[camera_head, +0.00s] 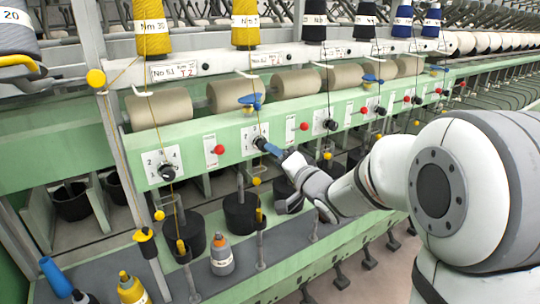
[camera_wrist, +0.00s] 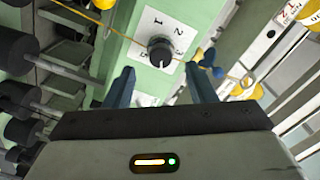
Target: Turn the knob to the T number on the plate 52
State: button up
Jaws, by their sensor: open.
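The plate that seems to read 52 (camera_head: 270,59) is on the rail below the second yellow cone; its T number is too small to read surely. Below it, a black knob (camera_head: 260,143) sits on a white dial plate (camera_head: 250,134) on the green beam. My gripper (camera_head: 272,149) is at this knob, its blue fingers pointing at it. In the wrist view the knob (camera_wrist: 159,48) lies just beyond and between the open, apart fingertips (camera_wrist: 158,70). Numbers including 2, 3 and 5 show around it. The knob's pointer direction is unclear.
A neighbouring knob (camera_head: 167,173) is at the left, and another knob (camera_head: 330,124) is at the right. Red buttons (camera_head: 218,150) stand between the dials. Black pots (camera_head: 240,212) stand below.

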jog(key=v, duration=0.2)
jog(key=shift+s+d, duration=0.2)
jog(key=shift+s, duration=0.05)
jog(key=s+d+f+n+g+h, duration=0.1)
jog(key=s+d+f+g+h, duration=0.15)
jog(key=s+d+h, duration=0.3)
jog(key=s+d+f+g+h, duration=0.25)
jog(key=s+d+h, duration=0.2)
jog(key=d, duration=0.25)
jog(key=s+f+n+g, duration=0.2)
jog(key=s+g, duration=0.1)
jog(key=s, duration=0.5)
jog(key=s+f+n+g, duration=0.2)
jog(key=s+f+g, duration=0.1)
jog(key=s, duration=0.6)
jog(key=shift+s+d+g, duration=0.25)
jog(key=shift+d+g, duration=0.1)
jog(key=shift+g, duration=0.15)
